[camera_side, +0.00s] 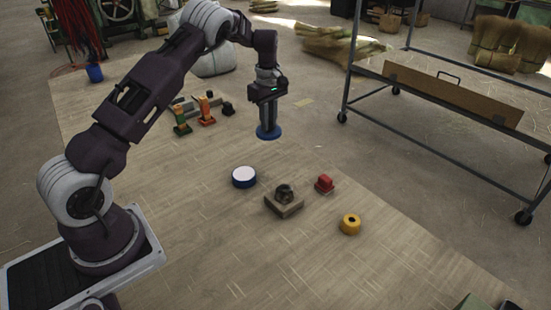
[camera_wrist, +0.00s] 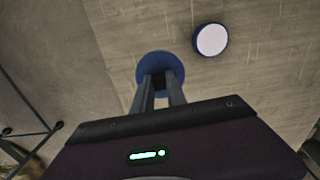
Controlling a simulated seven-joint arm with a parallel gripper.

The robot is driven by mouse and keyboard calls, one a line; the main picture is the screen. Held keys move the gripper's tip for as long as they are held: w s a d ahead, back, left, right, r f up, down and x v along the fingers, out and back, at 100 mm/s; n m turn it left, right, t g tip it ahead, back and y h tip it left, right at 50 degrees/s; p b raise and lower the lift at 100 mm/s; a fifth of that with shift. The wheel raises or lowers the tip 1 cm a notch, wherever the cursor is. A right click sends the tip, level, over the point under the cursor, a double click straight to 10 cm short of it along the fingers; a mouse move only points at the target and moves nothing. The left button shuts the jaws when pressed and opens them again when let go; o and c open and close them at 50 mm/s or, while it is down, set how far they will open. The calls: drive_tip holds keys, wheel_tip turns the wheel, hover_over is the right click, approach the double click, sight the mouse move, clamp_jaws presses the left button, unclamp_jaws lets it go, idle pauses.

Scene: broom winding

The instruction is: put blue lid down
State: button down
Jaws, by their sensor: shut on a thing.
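The blue lid (camera_side: 268,133) is a flat round disc at the end of my gripper (camera_side: 268,122), which is shut on it. In the wrist view the lid (camera_wrist: 160,66) lies beyond my fingertips (camera_wrist: 160,80), which meet its middle. In the side view it appears held above the mat, though the exact height is hard to tell. A blue container with a white top (camera_side: 244,177) stands on the mat, nearer the side camera and apart from the lid. It also shows in the wrist view (camera_wrist: 211,40), right of the lid.
A block with a dark round part (camera_side: 284,201), a red object (camera_side: 324,183) and a yellow roll (camera_side: 350,223) sit on the mat (camera_side: 200,240). Green and orange tools (camera_side: 206,110) stand behind at left. A metal-framed cart (camera_side: 440,140) stands at right.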

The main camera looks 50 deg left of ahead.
sight(279, 128)
drive_tip(key=w, duration=0.1)
drive_tip(key=w+d, duration=0.1)
drive_tip(key=w, duration=0.1)
drive_tip(key=shift+d+f+m, duration=0.15)
drive_tip(key=shift+f+m, duration=0.15)
drive_tip(key=shift+f, duration=0.05)
wheel_tip(279, 128, down, 10)
drive_tip(key=shift+w+d, duration=0.15)
drive_tip(key=c, duration=1.3)
unclamp_jaws()
drive_tip(key=shift+f, duration=0.1)
drive_tip(key=shift+c, duration=0.2)
